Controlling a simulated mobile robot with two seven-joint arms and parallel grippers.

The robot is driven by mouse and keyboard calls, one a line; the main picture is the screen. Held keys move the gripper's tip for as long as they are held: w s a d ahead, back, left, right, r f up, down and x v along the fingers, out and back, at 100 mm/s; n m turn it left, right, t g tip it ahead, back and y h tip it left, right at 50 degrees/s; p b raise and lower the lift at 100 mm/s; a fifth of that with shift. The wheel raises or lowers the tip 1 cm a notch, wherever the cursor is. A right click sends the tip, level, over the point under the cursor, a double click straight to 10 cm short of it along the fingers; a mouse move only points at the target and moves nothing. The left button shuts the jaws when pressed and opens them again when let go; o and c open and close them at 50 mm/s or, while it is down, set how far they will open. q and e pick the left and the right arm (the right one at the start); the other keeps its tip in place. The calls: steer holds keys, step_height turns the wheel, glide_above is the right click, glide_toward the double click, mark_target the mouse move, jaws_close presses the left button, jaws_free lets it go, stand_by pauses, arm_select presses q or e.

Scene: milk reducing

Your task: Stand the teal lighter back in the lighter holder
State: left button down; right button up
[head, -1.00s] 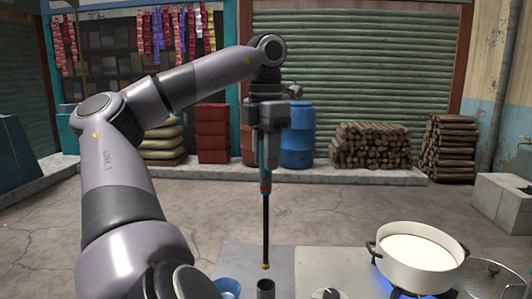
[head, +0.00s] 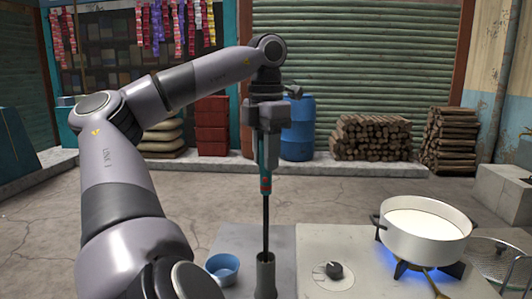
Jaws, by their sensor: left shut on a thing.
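My left gripper (head: 268,160) points down and is shut on the teal lighter (head: 265,186), which has a red mark and a long black stem. The lighter hangs upright. The lower end of its stem meets the mouth of the grey lighter holder (head: 265,277). The tip is not visible, so it appears to be inside the holder, though how deep I cannot tell. The holder stands upright at the front of the counter. My right gripper is not in view.
A blue bowl (head: 222,268) sits left of the holder. A stove knob (head: 334,270) is to its right. The counter (head: 318,240) around the holder is otherwise clear.

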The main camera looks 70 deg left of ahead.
mark_target(266, 191)
arm_select(q)
steer(key=shift+f+b, duration=0.6)
steer(key=shift+f, duration=0.3)
step_height(266, 191, down, 3)
steer(key=shift+r+b, duration=0.15)
steer(key=shift+b, duration=1.1)
steer(key=shift+f+b, duration=0.35)
steer(key=shift+f, duration=0.05)
steer(key=c, duration=0.8)
jaws_free()
steer(key=shift+r, duration=0.1)
